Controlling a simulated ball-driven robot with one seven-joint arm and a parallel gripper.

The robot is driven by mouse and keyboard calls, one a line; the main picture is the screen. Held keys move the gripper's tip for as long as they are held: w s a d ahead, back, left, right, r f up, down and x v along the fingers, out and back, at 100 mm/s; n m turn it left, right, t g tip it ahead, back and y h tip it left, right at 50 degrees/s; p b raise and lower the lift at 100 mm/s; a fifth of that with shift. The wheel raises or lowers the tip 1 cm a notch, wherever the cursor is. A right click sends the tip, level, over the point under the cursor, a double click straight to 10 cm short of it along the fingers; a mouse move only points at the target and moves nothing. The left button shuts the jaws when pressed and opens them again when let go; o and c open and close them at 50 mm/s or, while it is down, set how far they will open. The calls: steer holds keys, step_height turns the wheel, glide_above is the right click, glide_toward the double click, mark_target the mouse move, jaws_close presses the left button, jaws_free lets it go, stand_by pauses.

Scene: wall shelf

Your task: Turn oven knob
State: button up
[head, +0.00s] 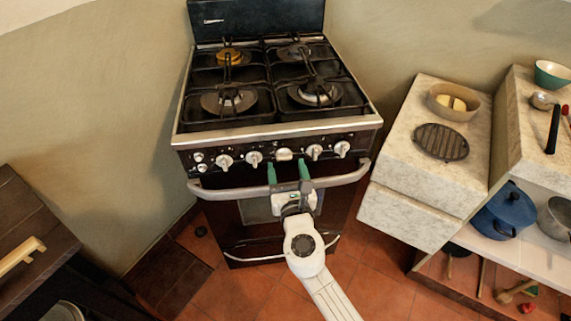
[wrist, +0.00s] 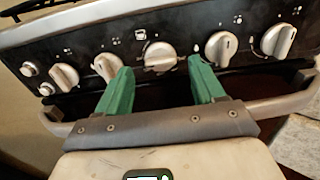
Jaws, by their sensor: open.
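The oven (head: 280,165) stands against the wall with a row of white knobs on its black front panel. The middle knob (head: 284,154) is in line with my gripper (head: 288,172), whose two green fingers are open and empty just in front of the panel. In the wrist view the middle knob (wrist: 159,57) shows beyond and between the fingertips of my gripper (wrist: 160,75). The fingers appear apart from it. Other knobs, such as the left one (wrist: 106,66) and the right one (wrist: 221,48), sit to either side.
The curved oven door handle (head: 340,178) runs below the knobs, close under my gripper. Gas burners (head: 228,99) top the oven. A marble counter (head: 398,180) with a bowl (head: 435,111) and a grate (head: 441,142) stands right. A dark wooden table (head: 40,215) is at left.

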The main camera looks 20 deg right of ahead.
mark_target(284, 155)
steer(key=shift+x, duration=1.1)
steer(key=shift+c, duration=0.5)
steer(key=c, duration=1)
steer(key=shift+o, duration=0.2)
